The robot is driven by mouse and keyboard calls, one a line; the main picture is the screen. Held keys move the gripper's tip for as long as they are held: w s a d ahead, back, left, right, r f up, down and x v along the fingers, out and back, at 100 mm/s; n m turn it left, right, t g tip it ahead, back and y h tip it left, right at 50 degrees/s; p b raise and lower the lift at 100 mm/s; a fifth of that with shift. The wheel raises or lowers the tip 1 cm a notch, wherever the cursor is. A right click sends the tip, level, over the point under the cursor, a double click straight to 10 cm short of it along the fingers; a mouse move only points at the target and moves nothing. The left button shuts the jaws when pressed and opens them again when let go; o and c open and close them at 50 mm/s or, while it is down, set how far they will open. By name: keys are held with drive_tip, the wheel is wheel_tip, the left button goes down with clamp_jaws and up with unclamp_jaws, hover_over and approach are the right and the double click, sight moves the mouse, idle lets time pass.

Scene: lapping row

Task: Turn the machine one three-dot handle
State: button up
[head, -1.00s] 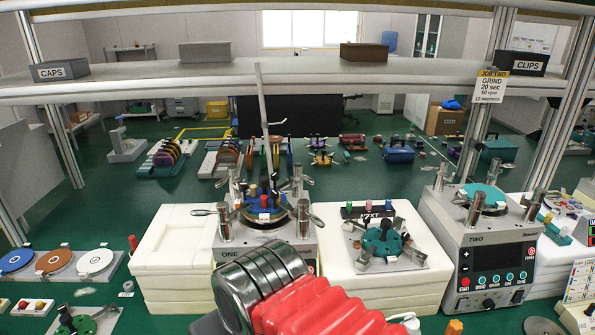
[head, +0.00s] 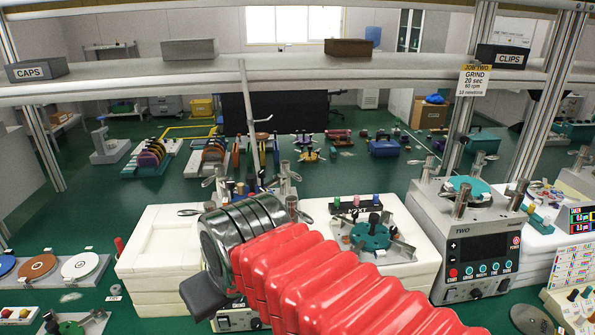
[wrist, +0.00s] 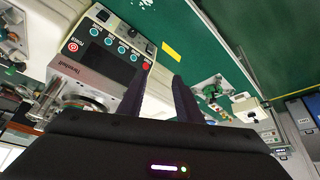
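Machine one (head: 236,321) stands left of centre in the head view, mostly hidden behind my red and grey arm. Its silver clamp posts (head: 291,206) and a lever handle (head: 188,212) show around the arm. I cannot make out three dots on any handle. In the wrist view a machine with a screen and teal buttons (wrist: 108,62) fills the upper left, tilted, with a shiny metal post (wrist: 50,97) beside it. I cannot tell which machine this is. My gripper (wrist: 160,76) shows two dark fingers, apart, with nothing seen between them. In the head view its fingers are hidden.
Machine two (head: 476,247) stands to the right. Between the machines, a white block (head: 415,264) carries a teal fixture (head: 370,237). Another white block (head: 150,255) stands left. Coloured discs (head: 37,268) lie far left. A shelf (head: 300,72) crosses above.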

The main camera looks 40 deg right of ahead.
drive_tip(key=w+d+r+h, duration=0.1)
drive_tip(key=w+d+r, duration=1.1)
drive_tip(key=d, duration=0.3)
drive_tip(key=g+h, duration=0.1)
approach(297, 175)
drive_tip(key=v, duration=0.6)
drive_tip(key=shift+w+a, duration=0.15)
drive_tip(key=shift+w, duration=0.05)
drive_tip(key=x, duration=1.3)
drive_tip(key=shift+d+f, duration=0.25)
drive_tip(key=shift+f, duration=0.15)
drive_tip(key=shift+c, duration=0.4)
clamp_jaws()
